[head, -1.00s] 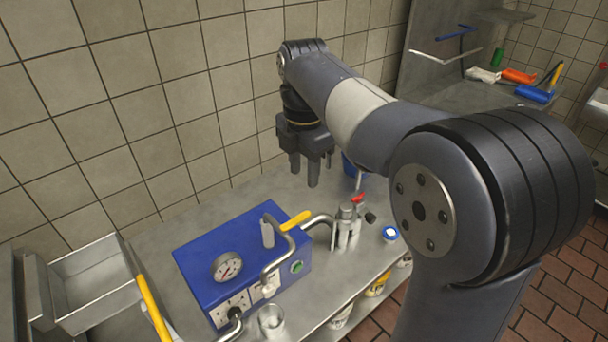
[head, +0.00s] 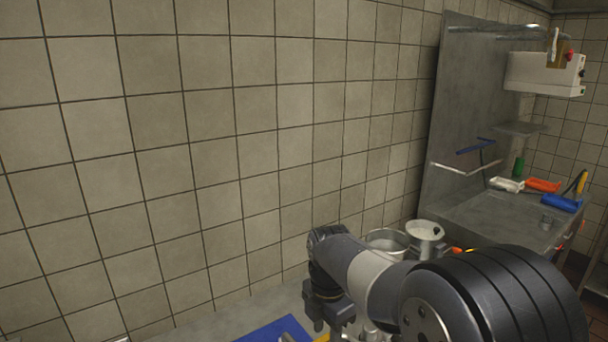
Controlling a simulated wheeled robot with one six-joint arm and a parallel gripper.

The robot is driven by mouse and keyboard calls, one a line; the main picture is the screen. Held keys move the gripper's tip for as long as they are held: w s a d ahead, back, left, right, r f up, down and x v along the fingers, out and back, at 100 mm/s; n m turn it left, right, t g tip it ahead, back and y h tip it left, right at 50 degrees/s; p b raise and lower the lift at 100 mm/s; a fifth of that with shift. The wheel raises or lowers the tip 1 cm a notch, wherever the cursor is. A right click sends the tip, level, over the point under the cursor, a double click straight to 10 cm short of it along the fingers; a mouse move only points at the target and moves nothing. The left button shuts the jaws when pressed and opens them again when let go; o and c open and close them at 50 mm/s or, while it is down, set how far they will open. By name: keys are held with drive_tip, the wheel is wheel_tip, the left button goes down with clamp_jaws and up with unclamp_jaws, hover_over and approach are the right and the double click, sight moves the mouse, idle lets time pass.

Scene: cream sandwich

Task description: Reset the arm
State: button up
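My gripper (head: 328,321) hangs fingers-down at the bottom of the head view, below the dark wrist of my arm. Its fingers look apart with nothing between them, though the tips are close to the picture's lower edge. My arm reaches in from the lower right.
A tiled wall fills the left and middle. Metal pots (head: 424,238) stand on the counter behind my arm. At right, a metal worktop (head: 500,216) holds a blue roll (head: 561,202), an orange item (head: 543,185) and a white one. A white wall box (head: 545,74) hangs above.

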drive_tip(key=shift+s+d, duration=0.1)
idle(0.5)
drive_tip(key=shift+r, duration=0.15)
wheel_tip(320, 180, up, 10)
wheel_tip(320, 180, down, 10)
drive_tip(key=shift+f, duration=0.15)
drive_tip(key=shift+f+m, duration=0.1)
drive_tip(key=shift+m, duration=0.2)
drive_tip(key=shift+s+d+m+b, duration=0.2)
drive_tip(key=shift+s+m+b, duration=0.3)
drive_tip(key=shift+m, duration=0.6)
